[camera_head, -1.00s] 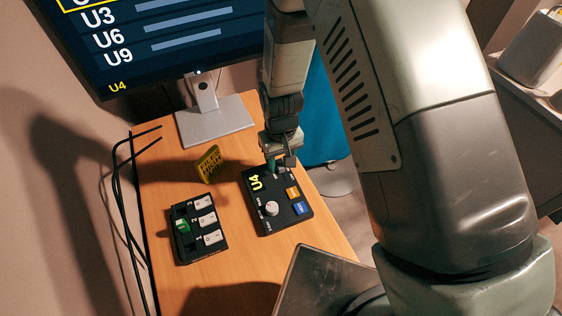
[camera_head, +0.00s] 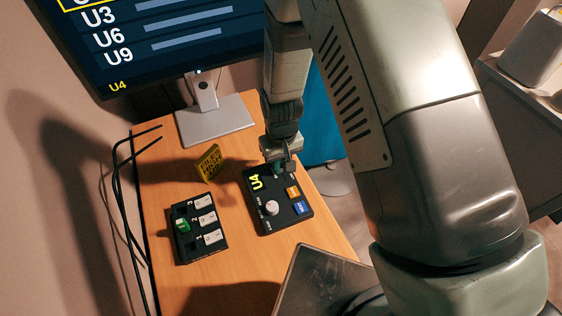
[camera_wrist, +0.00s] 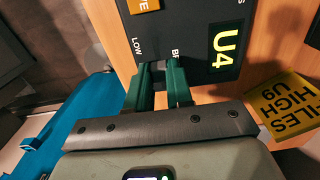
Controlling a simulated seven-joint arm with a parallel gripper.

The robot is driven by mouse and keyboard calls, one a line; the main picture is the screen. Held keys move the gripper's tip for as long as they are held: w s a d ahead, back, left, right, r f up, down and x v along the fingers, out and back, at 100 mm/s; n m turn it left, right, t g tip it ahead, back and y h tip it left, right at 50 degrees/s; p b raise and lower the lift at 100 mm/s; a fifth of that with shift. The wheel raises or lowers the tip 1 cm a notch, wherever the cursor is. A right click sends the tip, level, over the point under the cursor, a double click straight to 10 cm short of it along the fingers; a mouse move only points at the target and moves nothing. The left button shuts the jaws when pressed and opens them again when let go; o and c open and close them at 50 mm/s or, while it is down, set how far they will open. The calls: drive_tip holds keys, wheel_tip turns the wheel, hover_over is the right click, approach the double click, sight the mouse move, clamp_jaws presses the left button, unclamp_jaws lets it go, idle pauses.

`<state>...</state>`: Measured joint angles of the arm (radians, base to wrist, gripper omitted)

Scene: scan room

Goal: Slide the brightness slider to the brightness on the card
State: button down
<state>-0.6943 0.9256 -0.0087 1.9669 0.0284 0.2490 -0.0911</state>
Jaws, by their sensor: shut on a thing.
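The black control box (camera_head: 285,225) marked U4 lies on the wooden desk. The yellow card (camera_head: 209,164) stands to its left; in the wrist view the card (camera_wrist: 287,106) reads "FILES HIGH U9". My gripper (camera_head: 280,168) is down at the far edge of the box. In the wrist view my gripper's green fingers (camera_wrist: 157,72) are at the slider area, by the printed words LOW and a partly covered "BR…". They are closed on the slider knob, which is mostly hidden between them, so its exact position is unclear.
The box also has a white knob (camera_head: 271,208), an orange button (camera_head: 293,193) and a blue button (camera_head: 300,208). A black switch block (camera_head: 196,249) with a green part lies to the left. A monitor (camera_head: 170,45) on a stand is behind. Black cables (camera_head: 121,205) run along the left edge.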

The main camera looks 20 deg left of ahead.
drive_tip(key=shift+w+a, duration=1.2)
drive_tip(key=shift+w, duration=0.05)
drive_tip(key=c, duration=1)
unclamp_jaws()
wheel_tip(320, 180, up, 11)
drive_tip(key=shift+f, duration=0.1)
